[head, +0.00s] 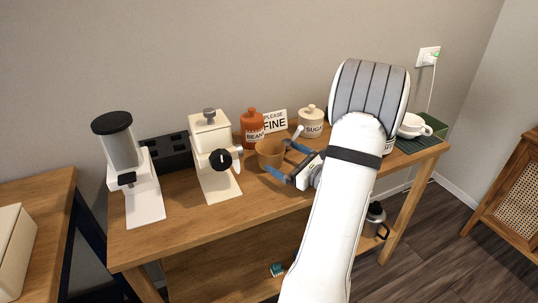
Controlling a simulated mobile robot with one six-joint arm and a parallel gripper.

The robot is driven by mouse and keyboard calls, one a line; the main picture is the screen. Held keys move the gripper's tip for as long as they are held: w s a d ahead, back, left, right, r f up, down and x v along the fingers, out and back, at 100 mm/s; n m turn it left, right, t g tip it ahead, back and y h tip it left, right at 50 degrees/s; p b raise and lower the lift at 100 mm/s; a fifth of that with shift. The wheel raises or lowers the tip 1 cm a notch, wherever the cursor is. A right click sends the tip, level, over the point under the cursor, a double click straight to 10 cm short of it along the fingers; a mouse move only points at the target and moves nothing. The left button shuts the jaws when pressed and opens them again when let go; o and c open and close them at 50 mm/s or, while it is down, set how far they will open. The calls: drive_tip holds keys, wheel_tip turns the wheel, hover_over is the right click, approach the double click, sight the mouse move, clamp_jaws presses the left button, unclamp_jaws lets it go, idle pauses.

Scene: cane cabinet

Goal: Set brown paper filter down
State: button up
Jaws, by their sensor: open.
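The brown paper filter (269,152) is an open-topped, tapered cup shape. It appears to stand upright on the wooden table, in front of the orange jar. My gripper (281,158) reaches in from the right with its blue fingers spread, one near the filter's front side and one near its back right. The jaws are open and not clamped on it. Whether a finger still touches the filter cannot be told. The filter's lower right side is partly hidden by the fingers.
A white grinder (213,155) stands left of the filter, and a grinder with a clear hopper (121,150) is further left. An orange beans jar (251,130), a sign (275,121) and a sugar jar (311,121) are behind. Cups (411,125) stand at right. The front table strip is clear.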

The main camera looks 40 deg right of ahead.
sight(261, 144)
drive_tip(key=w, duration=0.2)
drive_tip(key=w+a, duration=0.1)
drive_tip(key=w, duration=0.3)
drive_tip(key=shift+a+r, duration=0.35)
drive_tip(key=shift+a, duration=0.05)
drive_tip(key=shift+w, duration=0.45)
drive_tip(key=c, duration=1)
drive_tip(key=shift+c, duration=0.2)
